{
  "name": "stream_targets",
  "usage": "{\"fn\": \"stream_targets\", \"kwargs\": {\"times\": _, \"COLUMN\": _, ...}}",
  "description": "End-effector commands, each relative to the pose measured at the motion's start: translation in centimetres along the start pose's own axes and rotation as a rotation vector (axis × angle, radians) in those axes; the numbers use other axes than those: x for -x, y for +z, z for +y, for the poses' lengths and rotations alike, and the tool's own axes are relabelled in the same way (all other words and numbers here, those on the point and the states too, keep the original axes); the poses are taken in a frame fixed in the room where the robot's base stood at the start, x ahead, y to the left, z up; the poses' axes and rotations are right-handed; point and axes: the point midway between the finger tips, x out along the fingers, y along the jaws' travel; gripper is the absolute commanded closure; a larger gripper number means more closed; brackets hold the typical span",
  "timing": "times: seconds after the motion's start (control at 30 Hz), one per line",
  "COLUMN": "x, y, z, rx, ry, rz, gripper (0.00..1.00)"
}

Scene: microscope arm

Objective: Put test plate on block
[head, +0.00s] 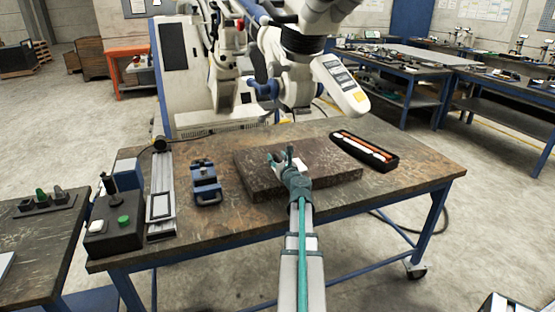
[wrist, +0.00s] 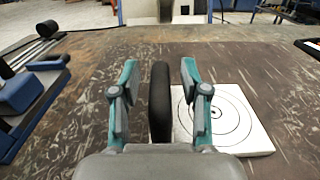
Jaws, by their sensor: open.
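A thick brown block (head: 335,178) lies on the worktable in the head view. My gripper (head: 286,158) is over it, its teal fingers pointing away from the head camera. In the wrist view my gripper (wrist: 158,85) is open, with fingers apart on both sides of an upright black rounded bar (wrist: 160,100). I cannot tell whether the bar touches them or what it joins to. A white square test plate (wrist: 235,110) with dark concentric circles lies flat on the brown surface just right of the bar. The right finger hides part of it. I cannot make the plate out in the head view.
A blue vise (head: 205,182) stands left of the block, with a metal rail (head: 160,205) and a black control box (head: 113,235) beyond it. A black tool tray (head: 365,151) lies to the right. The front right of the table (head: 415,170) is bare.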

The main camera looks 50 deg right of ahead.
Motion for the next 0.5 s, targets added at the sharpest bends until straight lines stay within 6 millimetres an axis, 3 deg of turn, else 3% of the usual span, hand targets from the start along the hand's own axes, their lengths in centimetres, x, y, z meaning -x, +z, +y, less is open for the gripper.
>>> {"fn": "stream_targets", "kwargs": {"times": 0.27, "x": 2.4, "y": 0.1, "z": 0.1, "rx": 0.0, "ry": -0.002, "rz": 0.0, "gripper": 0.55}}
{"fn": "stream_targets", "kwargs": {"times": 0.5, "x": 7.0, "y": 0.1, "z": 0.1, "rx": 0.001, "ry": -0.002, "rz": 0.0, "gripper": 0.55}}
